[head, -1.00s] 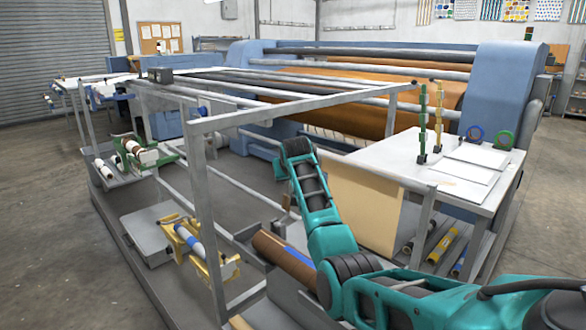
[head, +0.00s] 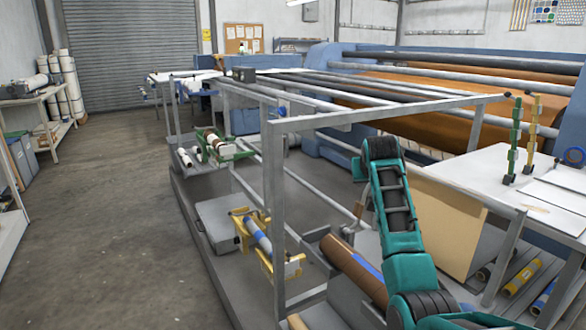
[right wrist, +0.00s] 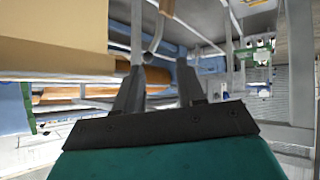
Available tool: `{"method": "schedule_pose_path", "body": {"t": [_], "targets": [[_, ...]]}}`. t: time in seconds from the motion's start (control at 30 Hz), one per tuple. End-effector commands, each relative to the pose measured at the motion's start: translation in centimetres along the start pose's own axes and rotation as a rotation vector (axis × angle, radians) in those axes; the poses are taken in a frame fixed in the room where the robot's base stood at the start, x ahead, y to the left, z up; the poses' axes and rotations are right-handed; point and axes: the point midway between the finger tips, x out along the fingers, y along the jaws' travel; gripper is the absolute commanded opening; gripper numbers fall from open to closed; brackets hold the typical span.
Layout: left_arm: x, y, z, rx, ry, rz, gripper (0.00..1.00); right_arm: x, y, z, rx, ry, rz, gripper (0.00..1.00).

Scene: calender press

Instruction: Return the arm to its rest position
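My right arm (head: 396,205), teal and black, rises from the lower right in the head view. Its upper end is bent beside the grey metal frame (head: 274,190). The gripper itself is not clear there. In the right wrist view my right gripper (right wrist: 160,68) shows two dark fingers standing apart, with nothing seen held between them. A grey bar of the frame lies behind the fingers, and I cannot tell how far off. My left arm and gripper are not in view.
A tan sheet (head: 440,220) hangs right of my arm. A white table (head: 500,185) with colored stacks stands to the right. A yellow cradle with a roll (head: 262,245) sits left of the frame. The floor at left is clear.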

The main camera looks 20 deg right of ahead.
Motion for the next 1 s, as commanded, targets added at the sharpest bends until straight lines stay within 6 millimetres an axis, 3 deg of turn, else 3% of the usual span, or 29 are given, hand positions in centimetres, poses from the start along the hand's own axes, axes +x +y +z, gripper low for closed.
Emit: {"method": "schedule_pose_path", "body": {"t": [0.17,0.27,0.37,0.47,0.67,0.9,1.0], "targets": [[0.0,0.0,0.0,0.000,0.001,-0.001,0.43,0.1,-0.1,0.5,-0.007,-0.004,0.001,0.39],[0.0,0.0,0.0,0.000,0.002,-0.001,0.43,0.3,-0.7,2.7,-0.038,-0.019,0.002,0.39],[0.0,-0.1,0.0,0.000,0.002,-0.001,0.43,0.3,-1.9,6.8,-0.098,-0.047,-0.004,0.39],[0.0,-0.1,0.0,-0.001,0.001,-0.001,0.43,-0.4,-3.4,12.2,-0.174,-0.084,-0.023,0.39],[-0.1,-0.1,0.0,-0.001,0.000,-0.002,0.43,-3.5,-6.1,23.1,-0.312,-0.170,-0.099,0.39],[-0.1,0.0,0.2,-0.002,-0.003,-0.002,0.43,-10.5,-8.1,35.2,-0.438,-0.296,-0.237,0.39],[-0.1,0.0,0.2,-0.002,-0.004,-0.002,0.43,-13.7,-8.4,38.9,-0.470,-0.346,-0.294,0.39]]}}
